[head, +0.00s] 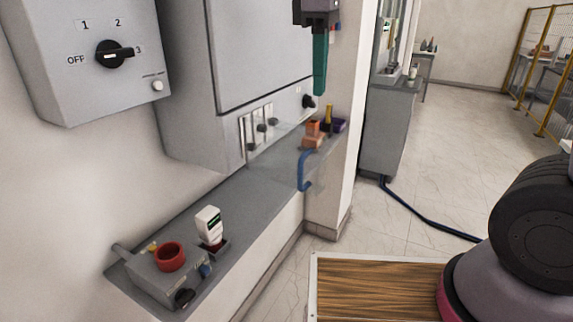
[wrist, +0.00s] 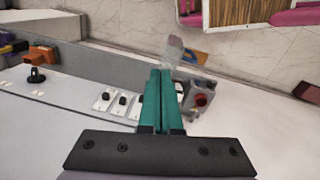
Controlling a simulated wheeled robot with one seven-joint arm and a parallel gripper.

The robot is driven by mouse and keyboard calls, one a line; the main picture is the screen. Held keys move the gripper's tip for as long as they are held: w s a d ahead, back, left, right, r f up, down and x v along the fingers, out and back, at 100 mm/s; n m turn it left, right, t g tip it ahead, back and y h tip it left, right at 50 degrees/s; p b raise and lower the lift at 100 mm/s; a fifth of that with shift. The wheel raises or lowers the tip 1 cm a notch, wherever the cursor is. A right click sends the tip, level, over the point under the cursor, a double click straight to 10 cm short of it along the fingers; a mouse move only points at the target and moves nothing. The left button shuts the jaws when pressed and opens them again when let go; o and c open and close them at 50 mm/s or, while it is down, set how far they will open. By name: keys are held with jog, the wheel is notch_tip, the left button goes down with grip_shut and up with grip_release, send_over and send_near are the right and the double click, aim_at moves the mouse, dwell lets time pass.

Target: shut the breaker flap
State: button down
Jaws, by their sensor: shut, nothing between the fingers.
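The breaker flap (head: 279,150) looks like a clear panel standing out from the lower part of the grey cabinet (head: 262,50), open, beside a row of breaker switches (head: 261,127). My gripper (head: 320,93) has teal fingers that are shut and empty. It points down, above and to the right of the flap in the head view, apart from it. In the wrist view the fingers (wrist: 160,72) are together and hide part of the switch row (wrist: 112,100). The flap is hard to make out in the wrist view.
A grey shelf (head: 225,190) runs below the cabinet. It holds a box with a red ring (head: 170,256), a white device (head: 208,224) and orange and purple items (head: 313,135). A blue curved tube (head: 303,172) is by the flap. A rotary-switch box (head: 88,60) is at left.

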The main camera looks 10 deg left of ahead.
aim_at(287, 166)
jog(key=s+a+f+n+h, duration=0.2)
jog(key=s+a+f+n, duration=0.2)
jog(key=s+a+n, duration=0.5)
jog(key=shift+m, duration=0.3)
jog(key=shift+w+d+f, duration=0.4)
jog(key=shift+d+f, duration=0.3)
jog(key=shift+f, duration=0.85)
jog(key=shift+w+d+f, duration=0.35)
jog(key=shift+d+f, duration=0.35)
jog(key=shift+f, duration=0.8)
jog(key=shift+w+d+f, duration=0.4)
jog(key=shift+d+f, duration=0.3)
jog(key=shift+f, duration=0.85)
